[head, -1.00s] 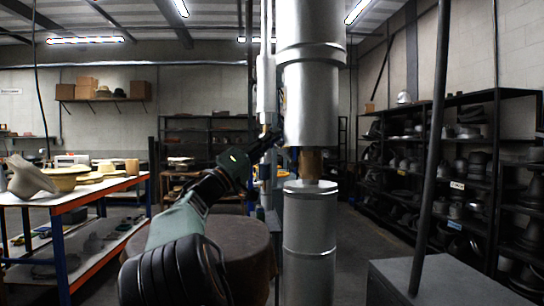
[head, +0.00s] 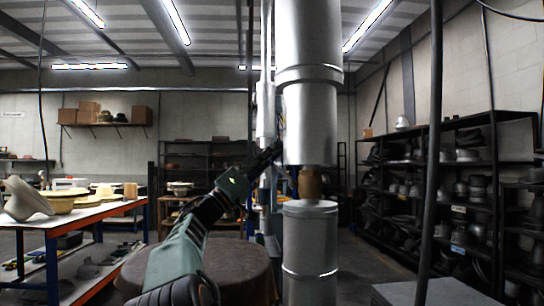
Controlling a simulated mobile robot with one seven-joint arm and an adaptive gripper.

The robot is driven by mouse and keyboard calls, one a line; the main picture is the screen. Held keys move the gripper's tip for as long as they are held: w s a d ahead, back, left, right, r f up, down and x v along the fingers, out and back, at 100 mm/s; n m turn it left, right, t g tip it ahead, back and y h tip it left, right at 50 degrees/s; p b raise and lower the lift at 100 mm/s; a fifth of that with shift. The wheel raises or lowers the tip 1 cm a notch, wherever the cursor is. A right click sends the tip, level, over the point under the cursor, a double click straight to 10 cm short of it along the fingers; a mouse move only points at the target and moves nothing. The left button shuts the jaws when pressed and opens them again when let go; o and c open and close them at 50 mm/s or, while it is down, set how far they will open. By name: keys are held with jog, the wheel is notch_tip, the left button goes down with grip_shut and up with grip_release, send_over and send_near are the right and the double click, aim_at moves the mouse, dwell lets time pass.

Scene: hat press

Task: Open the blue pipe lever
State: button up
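My arm reaches forward and up from the bottom of the head view. Its dark gripper (head: 268,157) is beside the left edge of the large silver pipe (head: 309,120), near that pipe's lower end. The fingers are small and dark, so their opening and any contact cannot be told. A small bluish part (head: 293,174) shows just below the fingertips, at the left of the gap between the upper pipe and the lower silver cylinder (head: 310,245). It may be the blue lever, but its shape and position are unclear. My gripper hides part of this area.
A brown round-topped table (head: 240,262) stands behind my arm. A workbench (head: 75,219) with hat forms is at left. Dark shelves (head: 470,190) full of forms line the right. A dark upright pole (head: 432,150) and grey box top (head: 440,292) are at near right.

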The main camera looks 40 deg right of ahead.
jog(key=shift+o, duration=0.8)
jog(key=shift+d+p, duration=0.1)
jog(key=shift+p, duration=0.25)
